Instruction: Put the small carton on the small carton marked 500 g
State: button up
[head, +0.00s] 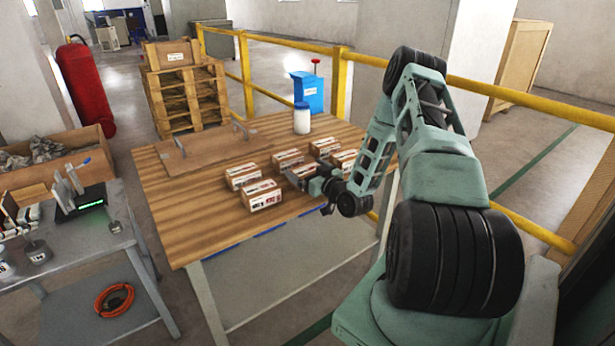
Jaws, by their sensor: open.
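Several small cartons with reddish-brown printed sides and pale tops stand on the wooden table in the head view. One carton (262,197) is at the front left, with another carton (241,176) behind it. Further right are a middle carton (288,159), a back carton (323,147) and a right carton (346,160). My gripper (295,179) is open and low among the cartons, right of the front-left one. It partly hides a carton (302,170) beside it; I cannot tell whether they touch. The weight markings are too small to read.
The wooden table (192,215) is clear at its front left. A board with handles (205,150) lies at the back left. A white jar (301,120) stands at the back edge. A yellow railing (290,48) runs behind. A grey bench (70,240) stands left.

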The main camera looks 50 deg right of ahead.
jog(key=c, duration=0.9)
